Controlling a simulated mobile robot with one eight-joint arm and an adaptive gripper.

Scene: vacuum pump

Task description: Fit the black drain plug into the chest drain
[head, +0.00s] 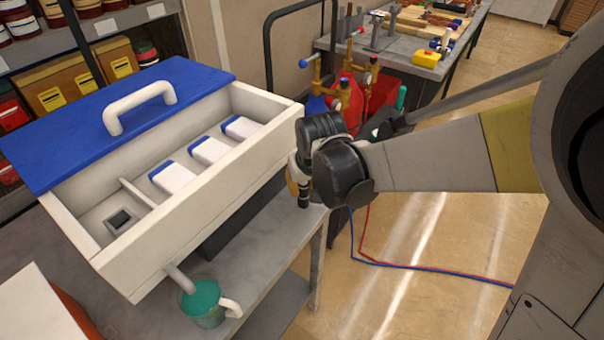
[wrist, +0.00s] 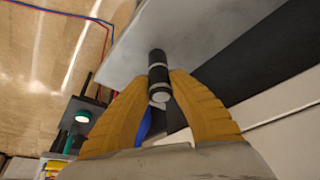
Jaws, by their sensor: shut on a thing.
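The black drain plug (wrist: 158,72) is a dark cylinder with pale grey bands. My gripper (wrist: 160,86) is shut on it, one yellow finger on each side. In the head view the plug (head: 304,195) hangs roughly upright below my wrist, to the right of the chest and by the bench's edge. The white chest (head: 215,185) has its blue lid (head: 100,125) pushed back, so its inside shows. A short white drain pipe (head: 178,278) sticks out low on its near side. A dark square fitting (head: 120,220) lies in the chest's left compartment.
A teal jug (head: 203,300) stands below the drain pipe. Several white, blue-edged packs (head: 208,150) lie inside the chest. Red and blue hoses (head: 430,268) cross the floor at the right.

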